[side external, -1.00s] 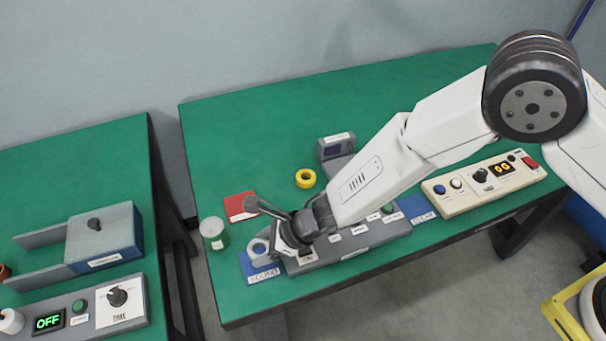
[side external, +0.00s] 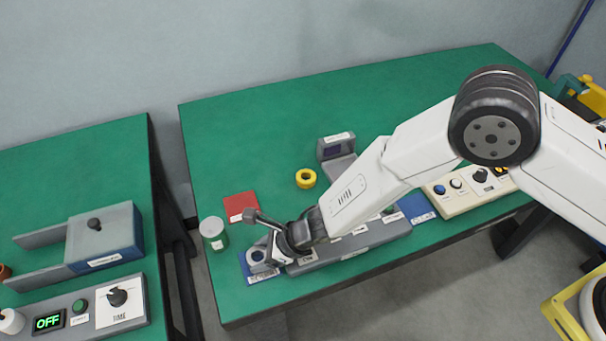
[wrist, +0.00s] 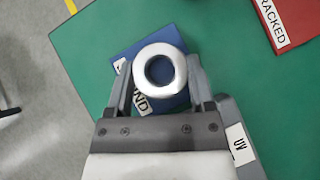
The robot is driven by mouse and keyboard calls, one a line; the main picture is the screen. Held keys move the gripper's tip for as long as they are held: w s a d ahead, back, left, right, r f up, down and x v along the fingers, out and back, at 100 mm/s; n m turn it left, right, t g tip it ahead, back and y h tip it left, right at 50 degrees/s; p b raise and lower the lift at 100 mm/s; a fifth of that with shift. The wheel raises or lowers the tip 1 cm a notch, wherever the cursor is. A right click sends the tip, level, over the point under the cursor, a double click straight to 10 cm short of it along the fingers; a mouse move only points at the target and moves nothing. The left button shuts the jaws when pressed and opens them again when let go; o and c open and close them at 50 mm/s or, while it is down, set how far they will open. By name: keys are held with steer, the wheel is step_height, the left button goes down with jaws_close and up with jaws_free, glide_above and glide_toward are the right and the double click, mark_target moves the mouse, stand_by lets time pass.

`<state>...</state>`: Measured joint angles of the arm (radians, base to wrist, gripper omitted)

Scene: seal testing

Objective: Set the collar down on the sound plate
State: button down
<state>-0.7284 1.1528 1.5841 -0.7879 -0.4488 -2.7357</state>
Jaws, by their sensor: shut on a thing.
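The collar is a silvery-white ring (wrist: 141,72) held flat between the two fingers of my gripper (wrist: 160,76) in the wrist view. In the side view the collar (side external: 257,256) sits at the tip of my gripper (side external: 264,253), over the blue sound plate (side external: 246,264). The plate (wrist: 162,36) lies under the ring in the wrist view, its blue showing through the hole. The ring and fingers hide part of the plate and its label. I cannot tell whether the collar touches the plate.
A grey control panel (side external: 345,247) stands right beside the plate. A red plate labelled cracked (side external: 238,203) and a lidded jar (side external: 214,238) are close behind. A yellow ring (side external: 306,178) and a small grey device (side external: 336,147) sit farther back. The back of the green table is clear.

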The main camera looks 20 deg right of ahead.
jaws_free()
steer(key=shift+f, duration=0.15)
steer(key=shift+r, duration=0.2)
steer(key=shift+v, duration=6)
steer(key=shift+w+d, duration=0.1)
